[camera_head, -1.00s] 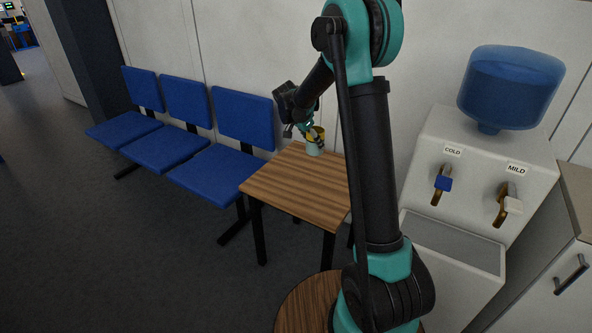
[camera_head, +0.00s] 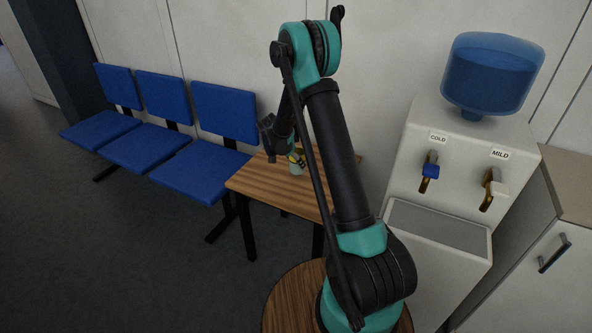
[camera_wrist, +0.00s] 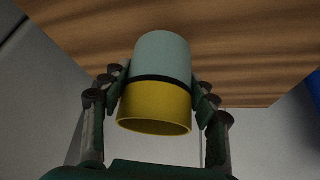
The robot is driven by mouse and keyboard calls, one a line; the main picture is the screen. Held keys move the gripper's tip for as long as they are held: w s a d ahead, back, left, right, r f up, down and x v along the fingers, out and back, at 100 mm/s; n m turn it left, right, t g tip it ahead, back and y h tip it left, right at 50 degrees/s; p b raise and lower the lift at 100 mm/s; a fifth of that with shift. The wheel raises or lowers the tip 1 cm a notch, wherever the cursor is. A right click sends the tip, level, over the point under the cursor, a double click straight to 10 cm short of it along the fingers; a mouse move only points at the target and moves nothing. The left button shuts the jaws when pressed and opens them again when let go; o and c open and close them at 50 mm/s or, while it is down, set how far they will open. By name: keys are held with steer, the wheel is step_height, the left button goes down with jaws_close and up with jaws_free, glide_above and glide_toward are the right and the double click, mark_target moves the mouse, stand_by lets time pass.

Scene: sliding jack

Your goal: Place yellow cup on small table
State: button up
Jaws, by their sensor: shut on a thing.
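The yellow cup (camera_wrist: 155,108) has a yellow rim end, a dark band and a pale blue-grey lower part. It is between the two fingers of my gripper (camera_wrist: 160,100), which is shut on it from both sides. In the head view the cup (camera_head: 297,168) shows small at the gripper (camera_head: 291,155), over the small wooden table (camera_head: 262,183). The table's striped wooden top (camera_wrist: 230,50) fills the top of the wrist view, beyond the cup's base. I cannot tell whether the base touches the tabletop.
Blue chairs (camera_head: 170,140) stand left of the table along the wall. A water dispenser (camera_head: 455,160) with a blue bottle stands at the right, beside a grey cabinet (camera_head: 570,215). My arm hides part of the table's right side. The tabletop's front left is clear.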

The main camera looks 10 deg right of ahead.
mark_target(296, 169)
steer(key=shift+f, duration=2.05)
steer(key=shift+f, duration=0.1)
steer(key=o, duration=1.5)
steer(key=shift+c, duration=0.2)
steer(key=v, duration=1.1)
steer(key=s+d+r+n+y, duration=0.2)
steer(key=s+d+r+n, duration=0.15)
steer(key=s+r, duration=0.4)
steer(key=s+d+n+y, duration=0.1)
steer(key=s+n, duration=0.3)
steer(key=s, duration=1)
steer(key=s+d+f+n+t+y, duration=0.1)
steer(key=s+d+n+y, duration=0.1)
steer(key=s, duration=1.2)
steer(key=shift+s+d+f+n, duration=0.2)
steer(key=shift+d+n, duration=0.7)
steer(key=shift+n, duration=0.15)
